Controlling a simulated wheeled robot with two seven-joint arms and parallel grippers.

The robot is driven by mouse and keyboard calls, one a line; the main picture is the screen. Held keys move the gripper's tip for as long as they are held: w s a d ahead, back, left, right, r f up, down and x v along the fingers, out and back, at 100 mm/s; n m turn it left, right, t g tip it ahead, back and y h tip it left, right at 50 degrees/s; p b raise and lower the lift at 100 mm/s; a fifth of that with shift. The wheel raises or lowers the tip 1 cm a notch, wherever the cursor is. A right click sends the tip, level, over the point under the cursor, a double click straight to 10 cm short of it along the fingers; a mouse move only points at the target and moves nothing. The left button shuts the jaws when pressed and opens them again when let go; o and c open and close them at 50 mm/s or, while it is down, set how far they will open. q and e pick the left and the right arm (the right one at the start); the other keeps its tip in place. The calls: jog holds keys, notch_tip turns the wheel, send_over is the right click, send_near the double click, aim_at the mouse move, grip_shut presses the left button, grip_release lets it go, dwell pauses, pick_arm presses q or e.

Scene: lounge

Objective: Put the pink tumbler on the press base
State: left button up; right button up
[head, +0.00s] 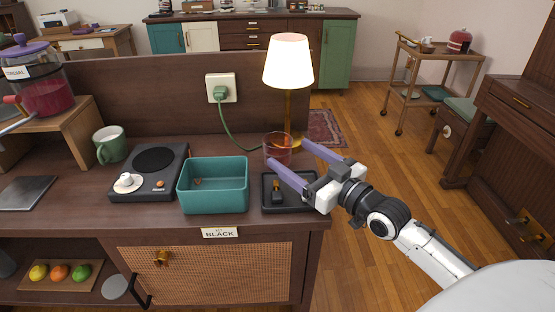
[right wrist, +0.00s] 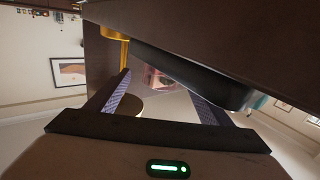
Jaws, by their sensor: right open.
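The pink tumbler (head: 277,148), a clear pinkish glass, stands upright at the back right of the counter, beside the lamp foot. My right gripper (head: 288,150) is open, with its lilac fingers reaching toward the tumbler from the right. In the right wrist view the tumbler (right wrist: 158,78) shows between the two fingers (right wrist: 160,95); I cannot tell whether they touch it. A black square tray-like piece (head: 303,205) with a small dark and brass object on it lies in front. I cannot tell whether this is the press base. My left gripper is not in view.
A teal bin (head: 213,208) stands left of the black piece, above a "BLACK" label. A lit lamp (head: 289,65) stands close behind the tumbler.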

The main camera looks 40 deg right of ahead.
aim_at(288, 153)
jog(key=w, duration=0.4)
jog(key=shift+a+f, duration=0.2)
jog(key=shift+a, duration=0.15)
jog(key=shift+c, duration=0.3)
jog(key=c, duration=1.1)
jog(key=shift+r, duration=0.1)
jog(key=shift+c, duration=1.4)
jog(key=shift+r, duration=0.1)
